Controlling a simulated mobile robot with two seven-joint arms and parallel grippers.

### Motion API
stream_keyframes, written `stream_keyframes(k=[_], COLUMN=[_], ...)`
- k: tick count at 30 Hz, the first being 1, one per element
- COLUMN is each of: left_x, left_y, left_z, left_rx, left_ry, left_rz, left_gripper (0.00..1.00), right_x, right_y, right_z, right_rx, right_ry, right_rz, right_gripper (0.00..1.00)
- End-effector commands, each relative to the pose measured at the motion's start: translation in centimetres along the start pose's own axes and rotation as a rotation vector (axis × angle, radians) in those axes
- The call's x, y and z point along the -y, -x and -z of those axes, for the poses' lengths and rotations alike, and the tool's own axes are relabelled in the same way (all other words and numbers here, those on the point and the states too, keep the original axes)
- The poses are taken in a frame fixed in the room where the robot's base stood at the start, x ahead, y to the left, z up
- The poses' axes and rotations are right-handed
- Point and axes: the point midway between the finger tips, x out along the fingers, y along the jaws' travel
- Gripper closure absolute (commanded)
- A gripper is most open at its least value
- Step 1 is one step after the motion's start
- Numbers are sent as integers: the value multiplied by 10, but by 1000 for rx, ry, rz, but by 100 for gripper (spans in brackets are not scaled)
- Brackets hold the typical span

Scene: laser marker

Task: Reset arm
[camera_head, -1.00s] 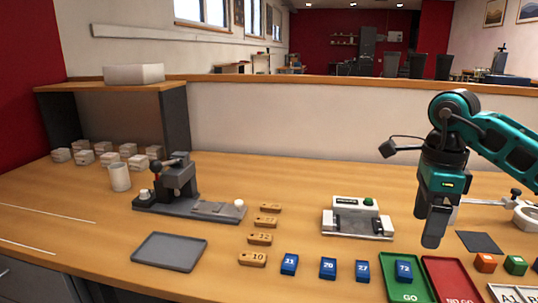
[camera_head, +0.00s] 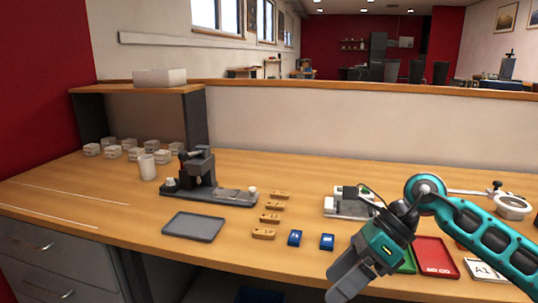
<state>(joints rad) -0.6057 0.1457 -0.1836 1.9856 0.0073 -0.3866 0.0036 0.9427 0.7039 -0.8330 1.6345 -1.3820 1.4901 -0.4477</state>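My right arm (camera_head: 488,236) is teal and comes in from the right edge. Its grey gripper (camera_head: 343,286) points down and to the left at the bottom of the head view, in front of the table's front edge. The fingers overlap from this side, so I cannot tell whether they are open or shut. I see no object at the fingertips. The arm hides part of the green GO tray (camera_head: 408,262) and part of the white device (camera_head: 340,204) behind it. My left arm and gripper are not in view.
A wooden table (camera_head: 110,215) carries a dark press (camera_head: 200,175), a grey tray (camera_head: 193,227), several wooden tags (camera_head: 269,218) and blue blocks (camera_head: 295,238). A red NO GO tray (camera_head: 434,252) lies beside the arm. The table's left front is mostly clear; drawers (camera_head: 40,262) are below.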

Motion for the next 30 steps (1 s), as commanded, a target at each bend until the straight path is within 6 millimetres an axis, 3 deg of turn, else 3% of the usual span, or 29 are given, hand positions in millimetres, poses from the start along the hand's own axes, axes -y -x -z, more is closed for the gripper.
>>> stream_keyframes(k=[1,3,7,11,14,17,20,24,27,28,30], left_x=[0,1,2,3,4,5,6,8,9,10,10], left_y=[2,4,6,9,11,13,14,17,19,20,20], left_z=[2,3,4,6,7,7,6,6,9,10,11], left_rx=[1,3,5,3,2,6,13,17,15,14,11], left_ry=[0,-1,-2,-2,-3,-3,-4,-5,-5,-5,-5], left_rz=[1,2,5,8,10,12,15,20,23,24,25], left_gripper=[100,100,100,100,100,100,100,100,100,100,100], right_x=[-16,-34,-58,-62,-49,-29,-6,15,13,10,0], right_y=[-21,-39,-52,-48,-41,-38,-43,-67,-94,-102,-119], right_z=[-12,-32,-64,-81,-78,-59,-22,54,117,135,170], right_rx=[110,275,581,870,1076,1265,1436,1636,1742,-1760,-1613], right_ry=[-45,-126,-340,-626,-888,-1182,-1504,-1994,-2346,2435,2357], right_rz=[-85,-194,-387,-561,-676,-772,-845,-902,-905,897,788], right_gripper=[18,18,18,18,18,18,18,18,18,18,18])
